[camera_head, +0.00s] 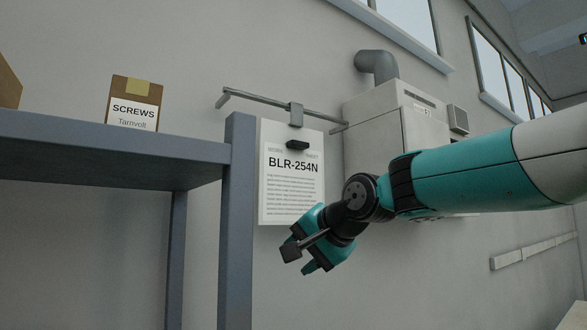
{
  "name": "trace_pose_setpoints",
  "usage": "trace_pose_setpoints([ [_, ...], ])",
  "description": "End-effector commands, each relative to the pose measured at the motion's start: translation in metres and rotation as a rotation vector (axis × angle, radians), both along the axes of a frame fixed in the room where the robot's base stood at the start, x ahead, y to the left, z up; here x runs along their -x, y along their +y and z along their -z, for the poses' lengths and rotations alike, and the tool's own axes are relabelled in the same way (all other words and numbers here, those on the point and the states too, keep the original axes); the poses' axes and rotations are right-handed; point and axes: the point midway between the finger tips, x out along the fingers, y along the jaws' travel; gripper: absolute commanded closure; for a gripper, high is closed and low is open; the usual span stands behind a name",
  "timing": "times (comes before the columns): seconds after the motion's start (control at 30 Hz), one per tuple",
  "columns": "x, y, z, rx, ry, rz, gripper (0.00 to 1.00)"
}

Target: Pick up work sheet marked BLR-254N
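The work sheet marked BLR-254N (292,188) is a white page with a bold heading and lines of small print. It hangs upright from a grey clip (296,116) on a thin metal rail (262,99), with a small black piece near its top edge. My gripper (296,257) is just below and in front of the sheet's lower right corner in the picture, pointing down and left. Its teal fingers look spread, with nothing seen between them. My wrist covers a little of that corner. I cannot tell the depth gap between gripper and sheet.
A blue-grey shelf (110,148) stands at left, its post (237,230) close beside the sheet. A box labelled SCREWS (134,103) sits on it. A pale wall cabinet (375,125) with a grey pipe (377,64) is at right, partly behind my arm.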

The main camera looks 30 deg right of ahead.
Motion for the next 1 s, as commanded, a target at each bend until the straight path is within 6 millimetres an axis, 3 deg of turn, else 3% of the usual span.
trace_pose_setpoints([
  [0.03,0.0,-0.021,-0.058,-0.082,-0.107,0.099,0.53],
  [0.1,0.007,-0.041,-0.121,-0.209,-0.236,0.202,0.53],
  [0.2,0.023,-0.057,-0.189,-0.346,-0.379,0.285,0.53],
  [0.3,0.037,-0.062,-0.229,-0.434,-0.465,0.32,0.53],
  [0.47,0.035,-0.064,-0.252,-0.491,-0.51,0.331,0.53],
  [0.8,-0.039,-0.07,-0.254,-0.491,-0.505,0.331,0.53],
  [1.0,-0.07,-0.074,-0.252,-0.489,-0.509,0.333,0.53],
])
